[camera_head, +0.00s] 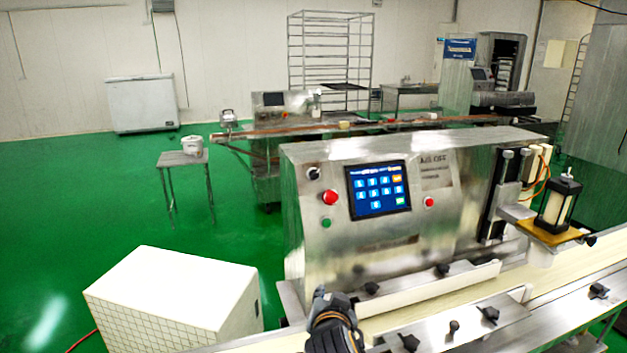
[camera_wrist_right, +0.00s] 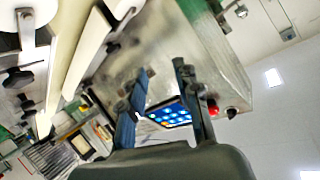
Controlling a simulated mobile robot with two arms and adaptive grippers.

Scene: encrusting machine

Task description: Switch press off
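The steel press machine (camera_head: 400,250) stands at centre right with a lit blue touch screen (camera_head: 378,190). Left of the screen are a black rotary knob (camera_head: 314,173), a red button (camera_head: 330,197) and a green button (camera_head: 326,223). Another red button (camera_head: 430,202) is right of the screen. My right gripper (camera_head: 321,296) is low in front of the panel, below the buttons and apart from them. In the right wrist view its fingers (camera_wrist_right: 160,74) are spread and empty. The screen (camera_wrist_right: 168,113), red button (camera_wrist_right: 212,107) and black knob (camera_wrist_right: 231,112) also show there. My left gripper is out of view.
A conveyor belt (camera_head: 440,300) with black clamp knobs runs along the machine's front. A white box with a grid side (camera_head: 175,295) stands at lower left. A small table (camera_head: 184,159) with a white bucket is behind it. Green floor lies open at left.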

